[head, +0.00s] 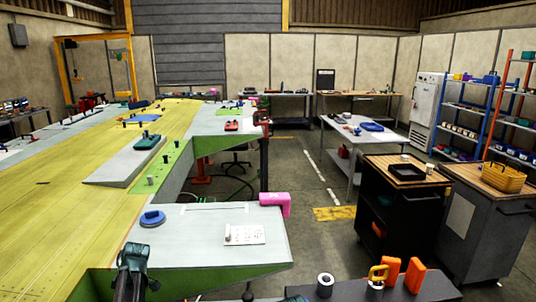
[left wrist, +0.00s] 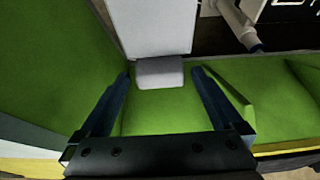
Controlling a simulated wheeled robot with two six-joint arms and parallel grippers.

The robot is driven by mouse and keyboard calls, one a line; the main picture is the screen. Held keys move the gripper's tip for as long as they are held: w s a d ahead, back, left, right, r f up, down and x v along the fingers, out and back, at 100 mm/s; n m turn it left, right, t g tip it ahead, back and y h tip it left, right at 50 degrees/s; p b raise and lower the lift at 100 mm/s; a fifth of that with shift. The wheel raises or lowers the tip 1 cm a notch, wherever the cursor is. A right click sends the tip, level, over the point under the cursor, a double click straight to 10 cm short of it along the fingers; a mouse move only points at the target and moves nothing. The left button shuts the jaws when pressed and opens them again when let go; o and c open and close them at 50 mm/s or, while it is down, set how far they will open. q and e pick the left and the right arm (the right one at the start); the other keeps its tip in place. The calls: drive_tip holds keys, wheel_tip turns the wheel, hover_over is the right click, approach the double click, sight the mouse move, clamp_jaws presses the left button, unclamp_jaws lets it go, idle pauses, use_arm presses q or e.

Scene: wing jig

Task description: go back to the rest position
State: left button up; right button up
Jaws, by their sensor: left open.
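My left gripper (left wrist: 161,74) is open in the left wrist view, its two dark blue fingers spread apart. A green surface lies below and between the fingers, and a pale grey block (left wrist: 160,72) with a longer light panel (left wrist: 155,25) shows just beyond the fingertips. I cannot tell whether the fingers touch anything; nothing is visibly gripped. In the head view a dark arm part (head: 133,262) stands at the lower left, over the near edge of the wing jig. My right gripper does not show in either view.
The long yellow wing panel (head: 60,205) fills the left. The floor (head: 315,265) between is mostly open.

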use_arm(q)
drive_tip(key=p+v, duration=0.6)
drive_tip(key=v, duration=0.2)
drive_tip(key=b+x, duration=1.2)
drive_tip(key=x, duration=0.1)
drive_tip(key=shift+f, duration=0.2)
drive_tip(key=shift+m+t, duration=0.3)
drive_tip(key=shift+m, duration=0.3)
drive_tip(key=p+v, duration=0.3)
drive_tip(key=v, duration=0.1)
drive_tip(key=a+p+v, duration=0.1)
drive_tip(key=p+v, duration=0.2)
drive_tip(key=p, duration=0.1)
drive_tip(key=a+p+v, duration=0.1)
drive_tip(key=p+v, duration=0.3)
drive_tip(key=shift+w+d+r, duration=0.2)
drive_tip(key=shift+r, duration=0.5)
drive_tip(key=shift+d+p, duration=0.1)
drive_tip(key=shift+p, duration=0.2)
